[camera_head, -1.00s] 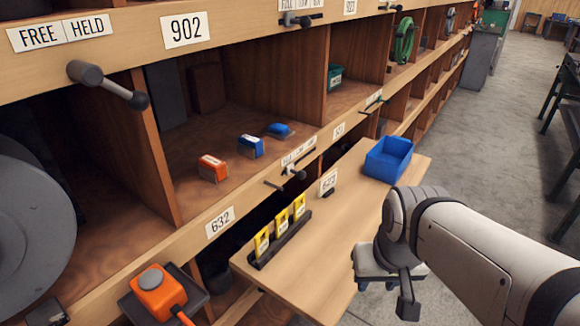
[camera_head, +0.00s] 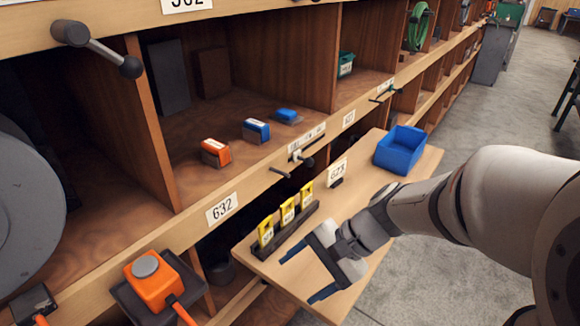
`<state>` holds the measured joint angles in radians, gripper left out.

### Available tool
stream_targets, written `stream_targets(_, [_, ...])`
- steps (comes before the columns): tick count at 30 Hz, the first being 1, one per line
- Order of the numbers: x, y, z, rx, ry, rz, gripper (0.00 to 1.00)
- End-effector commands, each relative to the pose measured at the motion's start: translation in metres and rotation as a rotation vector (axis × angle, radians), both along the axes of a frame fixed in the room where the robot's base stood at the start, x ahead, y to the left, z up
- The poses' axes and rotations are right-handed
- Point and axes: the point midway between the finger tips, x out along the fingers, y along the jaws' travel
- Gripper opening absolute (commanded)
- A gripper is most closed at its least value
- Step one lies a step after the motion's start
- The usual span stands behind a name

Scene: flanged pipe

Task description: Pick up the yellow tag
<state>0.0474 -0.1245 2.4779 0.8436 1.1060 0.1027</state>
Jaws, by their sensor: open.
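Three yellow tags with white labels stand upright in a dark rack (camera_head: 277,244) on the pull-out wooden shelf: a left tag (camera_head: 266,232), a middle tag (camera_head: 288,211) and a right tag (camera_head: 306,198). Which one is meant I cannot tell. My gripper (camera_head: 307,276) is open and empty, to the right of and in front of the rack. Its two dark blue fingers point left, apart from the tags. The labels are too small to read for certain.
A blue bin (camera_head: 400,150) stands at the shelf's far end, with a small card marked 673 (camera_head: 337,172) near it. The wooden shelf (camera_head: 352,205) is otherwise mostly bare. A lever (camera_head: 296,160) sticks out from the cubby front above the rack. An orange device (camera_head: 155,283) is at lower left.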

Motion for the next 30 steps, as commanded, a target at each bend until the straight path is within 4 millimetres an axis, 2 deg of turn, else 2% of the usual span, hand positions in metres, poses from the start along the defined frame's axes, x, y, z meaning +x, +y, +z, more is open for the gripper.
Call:
stream_targets(1, [0.011,0.012,-0.012,0.096,0.076,-0.085,0.71])
stream_targets(3, [0.031,0.026,-0.016,0.233,0.167,-0.210,0.71])
stream_targets(7, [0.077,0.038,-0.023,0.480,0.318,-0.450,0.71])
stream_targets(12, [0.142,0.027,-0.040,0.760,0.452,-0.747,0.71])
stream_targets(15, [0.170,0.012,-0.051,0.879,0.492,-0.881,0.71])
stream_targets(18, [0.188,0.000,-0.059,0.959,0.510,-0.974,0.71])
stream_targets(22, [0.200,-0.008,-0.064,1.007,0.519,-1.032,0.71])
stream_targets(30, [0.220,0.013,-0.062,1.014,0.518,-1.038,0.71])
